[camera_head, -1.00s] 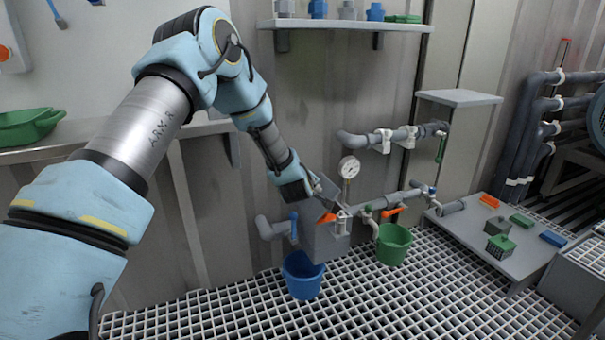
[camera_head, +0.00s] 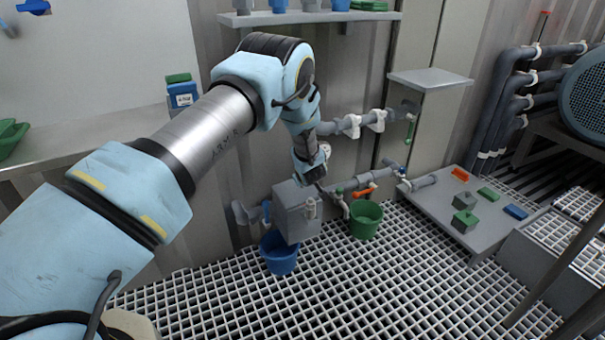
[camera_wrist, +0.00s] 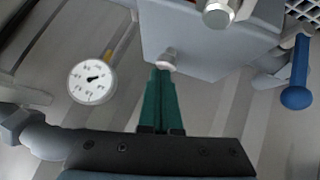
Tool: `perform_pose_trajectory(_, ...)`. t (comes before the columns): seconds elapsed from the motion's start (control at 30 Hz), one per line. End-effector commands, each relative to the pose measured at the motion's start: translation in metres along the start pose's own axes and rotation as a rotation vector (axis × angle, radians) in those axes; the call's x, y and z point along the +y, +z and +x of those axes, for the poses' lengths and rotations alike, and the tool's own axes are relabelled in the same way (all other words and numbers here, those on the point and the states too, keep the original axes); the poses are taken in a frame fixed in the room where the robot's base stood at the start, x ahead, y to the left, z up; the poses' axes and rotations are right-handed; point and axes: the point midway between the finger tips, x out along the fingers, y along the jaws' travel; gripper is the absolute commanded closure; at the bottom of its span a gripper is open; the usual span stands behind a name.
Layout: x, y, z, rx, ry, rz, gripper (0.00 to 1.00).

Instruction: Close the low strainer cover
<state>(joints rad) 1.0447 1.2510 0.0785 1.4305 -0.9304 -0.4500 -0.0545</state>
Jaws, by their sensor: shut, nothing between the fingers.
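The low strainer is a grey box (camera_head: 297,222) on the low pipe in the head view. Its cover (camera_head: 289,191) appears to lie down flat over the box top; I see no raised flap. My gripper (camera_head: 320,188) is beside the box's upper right corner and hides part of that edge. In the wrist view, the green fingers of my gripper (camera_wrist: 160,76) are together and empty, pointing at the grey box (camera_wrist: 215,50), close to a small pale knob (camera_wrist: 168,59) on its edge. I cannot tell whether they touch.
A round gauge (camera_wrist: 92,80) is close to my gripper. A blue-handled valve (camera_wrist: 297,96) is on the box's other side. A blue bucket (camera_head: 280,257) and a green bucket (camera_head: 366,221) are below the pipe. A low bench (camera_head: 422,195) with small blocks is at the right.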

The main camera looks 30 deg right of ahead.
Motion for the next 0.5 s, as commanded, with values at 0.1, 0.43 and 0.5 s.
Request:
perform_pose_trajectory(0.1,-0.001,0.0042,0.0042,0.0,0.0,-0.001,1.0)
perform_pose_trajectory(0.43,-0.0019,0.008,0.0081,0.0,0.0,-0.002,1.0)
perform_pose_trajectory(0.5,-0.002,0.0083,0.0083,0.0,0.0,-0.002,1.0)
